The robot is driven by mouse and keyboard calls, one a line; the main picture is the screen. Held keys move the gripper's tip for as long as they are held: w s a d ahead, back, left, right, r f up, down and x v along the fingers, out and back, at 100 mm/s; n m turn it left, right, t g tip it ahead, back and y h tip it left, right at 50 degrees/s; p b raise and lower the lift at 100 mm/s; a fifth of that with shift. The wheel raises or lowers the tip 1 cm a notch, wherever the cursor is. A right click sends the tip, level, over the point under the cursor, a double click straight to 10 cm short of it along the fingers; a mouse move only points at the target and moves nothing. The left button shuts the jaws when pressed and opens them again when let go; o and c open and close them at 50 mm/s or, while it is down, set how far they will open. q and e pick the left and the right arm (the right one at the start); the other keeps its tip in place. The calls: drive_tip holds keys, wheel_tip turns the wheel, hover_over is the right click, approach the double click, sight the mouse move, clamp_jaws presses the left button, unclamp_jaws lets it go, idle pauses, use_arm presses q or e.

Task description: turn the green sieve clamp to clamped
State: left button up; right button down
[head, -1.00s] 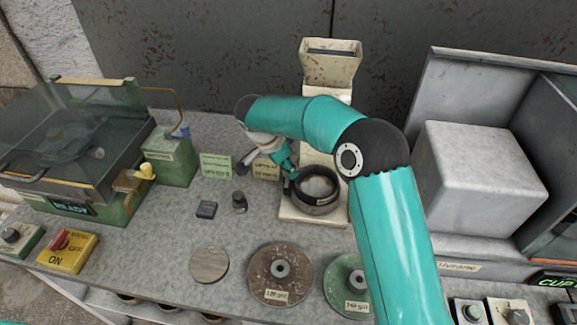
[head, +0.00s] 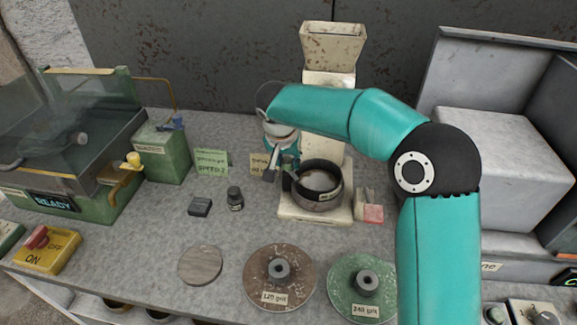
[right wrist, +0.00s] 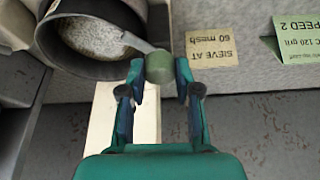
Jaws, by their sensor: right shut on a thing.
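The green sieve clamp (right wrist: 159,67) shows in the right wrist view as a round green knob on a grey lever. The lever reaches over the rim of the dark round sieve (right wrist: 75,62), which holds pale powder. In the head view the sieve (head: 319,199) sits on the cream machine's base, and the clamp knob is hard to make out there. My right gripper (right wrist: 160,85) has a finger on either side of the knob and is shut on it. In the head view my right gripper (head: 280,171) is at the sieve's left side. My left gripper is not in view.
The cream hopper (head: 332,45) rises behind the sieve. Paper notes (head: 211,162) stand to its left. A grey metal housing (head: 500,150) stands at right.

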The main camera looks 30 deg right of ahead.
drive_tip(key=shift+s+n+y, duration=0.1)
drive_tip(key=shift+n+y, duration=0.2)
drive_tip(key=shift+n, duration=0.6)
drive_tip(key=n+y, duration=0.1)
drive_tip(key=n, duration=0.1)
drive_tip(key=shift+d+n+t, duration=0.1)
drive_tip(key=shift+n+t, duration=0.2)
drive_tip(key=shift+t, duration=0.1)
drive_tip(key=n+y+p, duration=0.1)
drive_tip(key=n, duration=0.1)
drive_tip(key=n+y, duration=0.1)
drive_tip(key=n, duration=0.2)
drive_tip(key=shift+n+p, duration=0.3)
drive_tip(key=shift+p, duration=0.1)
drive_tip(key=c, duration=0.8)
unclamp_jaws()
drive_tip(key=shift+d+r, duration=0.1)
